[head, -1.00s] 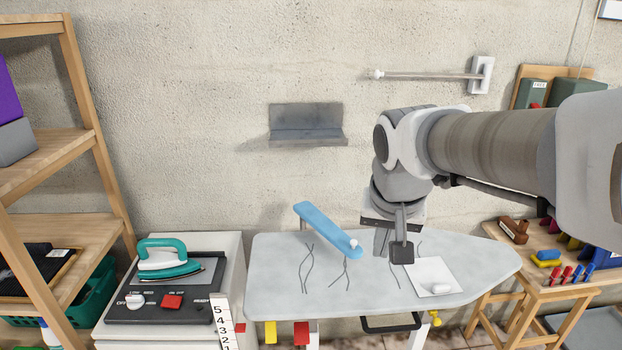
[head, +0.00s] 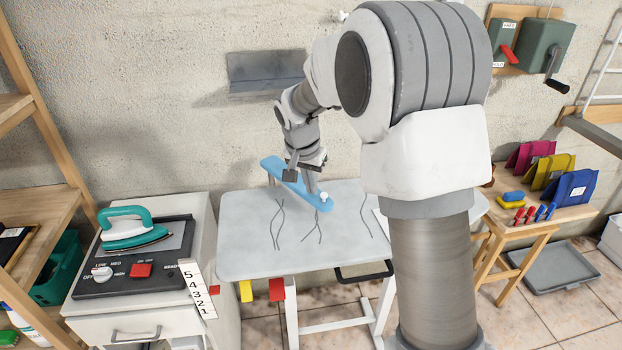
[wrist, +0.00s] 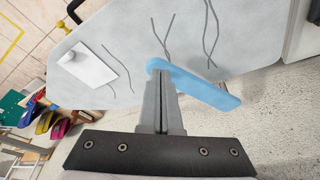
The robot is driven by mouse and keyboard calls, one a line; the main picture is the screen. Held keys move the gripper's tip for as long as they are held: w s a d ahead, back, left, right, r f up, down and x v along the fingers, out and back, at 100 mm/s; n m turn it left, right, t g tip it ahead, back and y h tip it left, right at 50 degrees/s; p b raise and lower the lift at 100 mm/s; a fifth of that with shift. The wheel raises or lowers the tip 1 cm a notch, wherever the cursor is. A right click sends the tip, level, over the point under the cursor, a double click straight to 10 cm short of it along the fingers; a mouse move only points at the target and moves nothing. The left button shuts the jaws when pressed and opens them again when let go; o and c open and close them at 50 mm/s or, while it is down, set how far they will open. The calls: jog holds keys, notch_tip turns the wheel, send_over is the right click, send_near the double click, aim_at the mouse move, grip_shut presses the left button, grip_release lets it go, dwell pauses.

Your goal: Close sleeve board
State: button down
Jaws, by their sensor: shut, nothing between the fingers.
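The sleeve board (head: 271,165) is a narrow blue board with a white knob (head: 325,197) at its near right end. It stands out over the back of the grey ironing board (head: 240,240), slanting from back left to front right. My gripper (head: 312,190) is shut and empty, pointing down at the sleeve board's right half. In the wrist view the shut fingers (wrist: 160,76) overlap the blue board (wrist: 212,94) near its knob end and hide part of it. I cannot tell whether they touch it.
A cabinet with a teal iron (head: 130,228) stands at the left. A wall shelf (head: 262,75) hangs behind the ironing board. A small wooden table (head: 545,215) with coloured bags is at the right.

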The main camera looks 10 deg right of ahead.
jog(key=w+d+f, duration=0.1)
jog(key=f, duration=0.1)
jog(key=w+f, duration=0.1)
jog(key=f, duration=0.1)
jog(key=w+d+f, duration=0.1)
jog(key=w+f, duration=0.1)
jog(key=shift+d+f+p, duration=0.3)
jog(key=shift+d+f, duration=0.05)
jog(key=shift+f, duration=0.05)
jog(key=shift+w+d+f, duration=0.1)
jog(key=shift+w+d, duration=0.15)
jog(key=shift+w, duration=0.2)
jog(key=shift+d, duration=0.1)
